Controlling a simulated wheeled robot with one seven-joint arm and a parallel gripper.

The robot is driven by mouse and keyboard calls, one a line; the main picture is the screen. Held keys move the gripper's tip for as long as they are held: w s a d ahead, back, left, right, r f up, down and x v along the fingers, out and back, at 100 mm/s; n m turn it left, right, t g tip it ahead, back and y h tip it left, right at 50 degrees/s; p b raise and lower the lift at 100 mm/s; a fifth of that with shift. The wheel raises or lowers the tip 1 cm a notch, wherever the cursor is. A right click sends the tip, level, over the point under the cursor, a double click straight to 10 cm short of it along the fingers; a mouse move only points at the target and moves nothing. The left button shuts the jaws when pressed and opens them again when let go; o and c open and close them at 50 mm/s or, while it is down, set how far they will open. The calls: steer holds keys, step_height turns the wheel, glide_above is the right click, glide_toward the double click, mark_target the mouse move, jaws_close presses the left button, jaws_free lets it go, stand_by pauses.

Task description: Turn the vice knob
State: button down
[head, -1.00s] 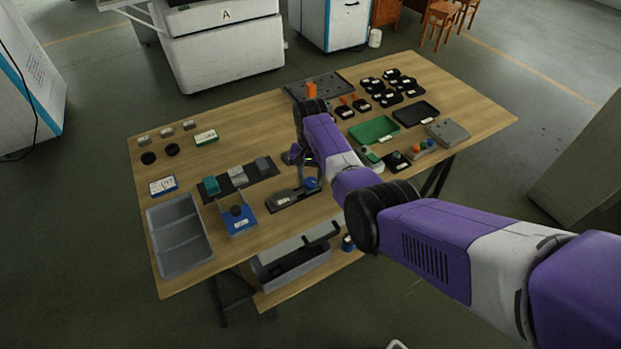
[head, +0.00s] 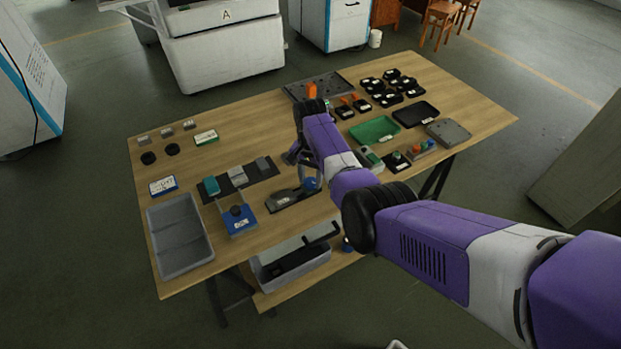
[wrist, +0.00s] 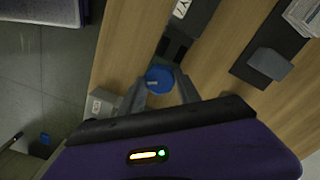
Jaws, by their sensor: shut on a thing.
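The vice (head: 283,199) is a dark grey block near the front middle of the table, with a white label on it. Its blue knob (head: 311,184) is at the right end, partly hidden by my arm in the head view. In the wrist view the round blue knob (wrist: 159,79), with a small pale mark on it, sits between my fingertips. My gripper (wrist: 160,88) is shut on the knob, one grey finger on each side. The vice body (wrist: 181,38) runs away from the knob towards the top of the wrist view.
A grey divided tray (head: 182,235) is at the front left, with a blue box (head: 239,220) beside it. A green tray (head: 374,130) and a black tray (head: 415,114) lie to the right. A grey bin (head: 291,264) sits on the shelf below the front edge.

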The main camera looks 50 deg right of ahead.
mark_target(310, 181)
steer(key=c, duration=0.9)
jaws_free()
steer(key=shift+o, duration=0.2)
steer(key=shift+r, duration=3.95)
